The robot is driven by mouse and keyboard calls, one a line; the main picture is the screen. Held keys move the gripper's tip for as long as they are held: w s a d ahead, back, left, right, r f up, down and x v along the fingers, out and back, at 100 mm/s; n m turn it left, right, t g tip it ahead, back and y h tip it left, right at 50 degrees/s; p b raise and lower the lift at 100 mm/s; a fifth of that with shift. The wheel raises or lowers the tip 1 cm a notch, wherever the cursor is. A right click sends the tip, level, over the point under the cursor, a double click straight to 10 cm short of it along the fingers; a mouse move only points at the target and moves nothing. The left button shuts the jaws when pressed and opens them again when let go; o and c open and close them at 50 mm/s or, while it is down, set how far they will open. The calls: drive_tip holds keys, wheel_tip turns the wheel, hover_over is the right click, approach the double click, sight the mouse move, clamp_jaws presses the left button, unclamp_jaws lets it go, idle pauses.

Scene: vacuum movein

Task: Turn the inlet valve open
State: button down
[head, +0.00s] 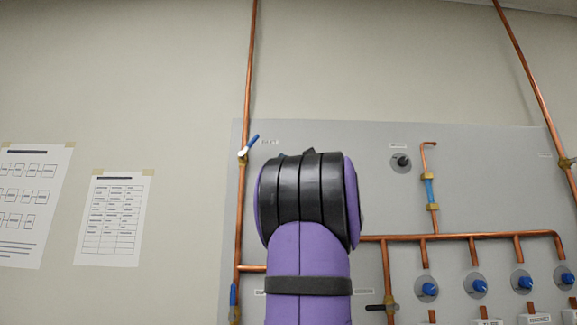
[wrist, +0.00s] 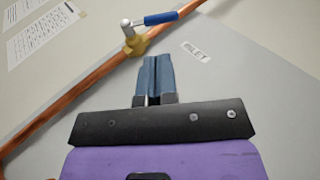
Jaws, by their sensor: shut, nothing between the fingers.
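The inlet valve (head: 243,154) is a brass body on the left vertical copper pipe, with a blue lever (head: 252,141) slanting up and right from it. In the wrist view the brass valve body (wrist: 134,44) and its blue lever (wrist: 161,18) show at the top, beside a label reading INLET (wrist: 195,51). The lever lies at an angle across the pipe's direction, not fully along it. My gripper (wrist: 154,60) is shut and empty, its fingertips just below the valve and lever in the wrist view, apart from them in the picture. In the head view my arm hides the gripper.
The grey panel (head: 310,137) carries copper pipes, a black knob (head: 401,162), a pipe with a blue section (head: 430,191) and several blue knobs at lower right. Another blue lever (head: 233,295) is at lower left. Paper sheets (head: 114,217) hang on the left wall.

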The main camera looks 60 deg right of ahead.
sight(252, 140)
drive_tip(key=x, duration=0.9)
drive_tip(key=shift+r, duration=0.1)
drive_tip(key=shift+w+r+g, duration=0.1)
drive_tip(key=shift+r+g, duration=0.05)
drive_tip(key=shift+g, duration=0.25)
drive_tip(key=g, duration=0.1)
drive_tip(key=r+n+g, duration=0.1)
drive_tip(key=w+g, duration=0.1)
drive_tip(key=g, duration=0.1)
drive_tip(key=shift+w+a+r+n, duration=0.1)
drive_tip(key=shift+a+r+n, duration=0.2)
drive_tip(key=shift+a+r, duration=0.1)
drive_tip(key=shift+w+a+r, duration=0.25)
drive_tip(key=shift+w+r, duration=0.15)
drive_tip(key=shift+w, duration=0.1)
drive_tip(key=shift+r, duration=0.1)
drive_tip(key=shift+s, duration=0.1)
idle(0.3)
